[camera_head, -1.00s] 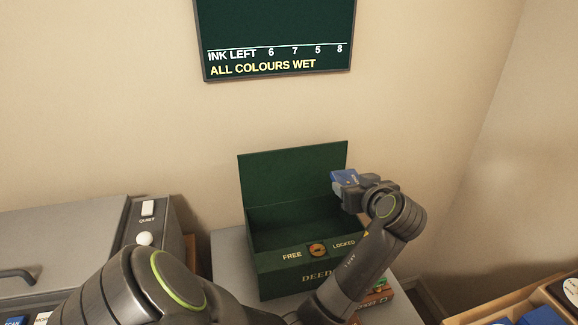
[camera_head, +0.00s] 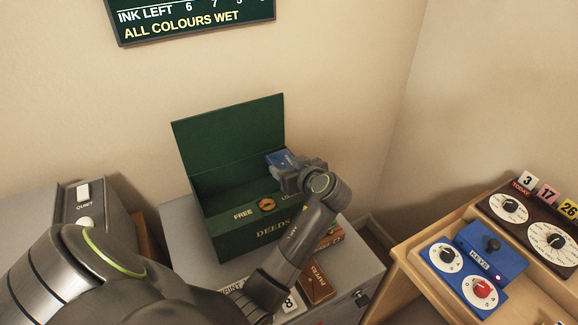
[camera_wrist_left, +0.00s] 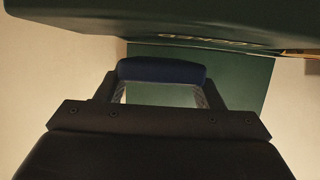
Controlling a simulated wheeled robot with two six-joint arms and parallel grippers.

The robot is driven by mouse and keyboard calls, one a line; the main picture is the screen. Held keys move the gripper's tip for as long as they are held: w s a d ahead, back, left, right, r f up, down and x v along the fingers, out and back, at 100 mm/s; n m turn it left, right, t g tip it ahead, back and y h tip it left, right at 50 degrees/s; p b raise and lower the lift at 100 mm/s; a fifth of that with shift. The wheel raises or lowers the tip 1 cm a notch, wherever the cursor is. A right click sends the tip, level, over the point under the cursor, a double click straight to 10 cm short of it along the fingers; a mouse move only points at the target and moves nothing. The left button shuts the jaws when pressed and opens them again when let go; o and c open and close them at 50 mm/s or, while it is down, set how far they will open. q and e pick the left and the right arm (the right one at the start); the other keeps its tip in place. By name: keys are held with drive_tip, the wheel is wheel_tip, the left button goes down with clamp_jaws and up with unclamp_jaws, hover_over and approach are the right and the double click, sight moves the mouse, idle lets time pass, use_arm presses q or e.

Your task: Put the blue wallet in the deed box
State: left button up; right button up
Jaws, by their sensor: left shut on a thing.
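The green deed box (camera_head: 222,240) stands with its lid (camera_head: 230,135) raised, in the middle of the head view. Its front carries a dial between FREE and LOCKED. My left gripper (camera_head: 284,166) is at the right end of the box opening, shut on the blue wallet (camera_head: 279,157). The wallet shows in front of the lid's lower right part; I cannot tell whether it is inside the rim. In the left wrist view the wallet (camera_wrist_left: 162,71) lies across the fingertips, with green box surfaces (camera_wrist_left: 200,22) close by. My right gripper is not in view.
The box sits on a grey cabinet (camera_head: 345,270), with a brown book (camera_head: 318,284) in front. A grey machine (camera_head: 80,205) stands at left. A wooden desk (camera_head: 400,260) at right holds a blue dial box (camera_head: 452,268).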

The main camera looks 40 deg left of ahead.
use_arm(q)
drive_tip(key=shift+f, duration=0.25)
drive_tip(key=shift+f+b, duration=0.4)
drive_tip(key=shift+b, duration=0.05)
drive_tip(key=o, duration=1)
drive_tip(key=shift+r, duration=0.1)
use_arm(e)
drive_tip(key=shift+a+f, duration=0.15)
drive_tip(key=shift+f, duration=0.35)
use_arm(q)
drive_tip(key=shift+r, duration=0.1)
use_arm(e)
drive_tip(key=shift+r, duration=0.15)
